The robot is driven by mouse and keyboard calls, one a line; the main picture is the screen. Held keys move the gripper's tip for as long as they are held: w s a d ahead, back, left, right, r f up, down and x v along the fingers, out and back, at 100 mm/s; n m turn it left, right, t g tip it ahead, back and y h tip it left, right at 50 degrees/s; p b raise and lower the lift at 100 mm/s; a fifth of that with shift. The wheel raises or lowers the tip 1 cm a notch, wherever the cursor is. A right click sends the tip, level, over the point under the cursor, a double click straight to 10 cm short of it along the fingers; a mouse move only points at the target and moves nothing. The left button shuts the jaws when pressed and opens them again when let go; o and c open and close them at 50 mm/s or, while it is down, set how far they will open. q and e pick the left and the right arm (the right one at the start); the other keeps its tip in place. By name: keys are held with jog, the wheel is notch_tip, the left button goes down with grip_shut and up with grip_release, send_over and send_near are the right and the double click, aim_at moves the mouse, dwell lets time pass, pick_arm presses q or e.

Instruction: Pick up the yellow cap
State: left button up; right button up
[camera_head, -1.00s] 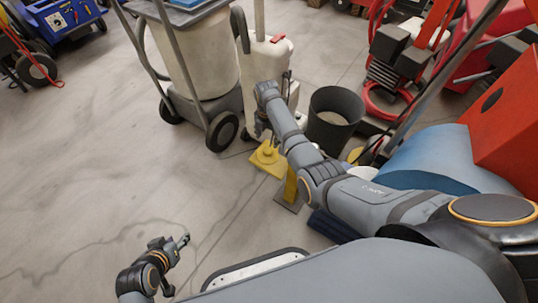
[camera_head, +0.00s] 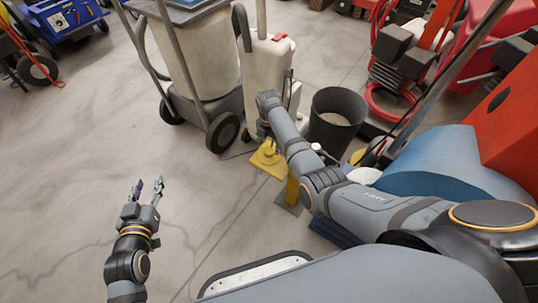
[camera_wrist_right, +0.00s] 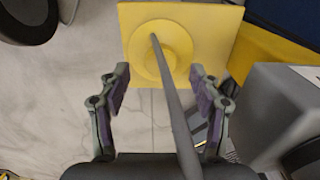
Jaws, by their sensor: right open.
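A yellow round piece (camera_wrist_right: 160,50) sits on a yellow square plate (camera_wrist_right: 222,20) on the floor, with a thin grey rod (camera_wrist_right: 176,110) rising from its middle. I cannot tell whether this round piece is the yellow cap. In the head view the yellow plate (camera_head: 268,160) shows beneath my right wrist. My right gripper (camera_wrist_right: 160,77) is open above the plate, its two fingers on either side of the rod. In the head view the right fingers are mostly hidden. My left gripper (camera_head: 148,184) is open and empty over bare floor.
A dark bin (camera_head: 335,118) stands right of the yellow plate. A wheeled cart (camera_head: 200,65) and a white tank (camera_head: 262,70) stand behind it. A yellow post (camera_head: 291,190) on a grey plate is close by.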

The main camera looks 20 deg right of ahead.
aim_at(269, 153)
jog(key=shift+s+f+b, duration=0.1)
jog(key=shift+f+b, duration=0.35)
jog(key=shift+f, duration=0.35)
jog(key=shift+f+b, duration=0.3)
jog(key=shift+f, duration=0.3)
pick_arm(q)
notch_tip(269, 153, up, 16)
jog(key=w+t, duration=0.2)
jog(key=t, duration=0.5)
jog(key=shift+a, duration=0.15)
pick_arm(e)
jog(key=shift+c, duration=0.4)
jog(key=c, duration=1.2)
jog(key=shift+o, duration=0.2)
pick_arm(q)
jog(key=shift+f, duration=0.1)
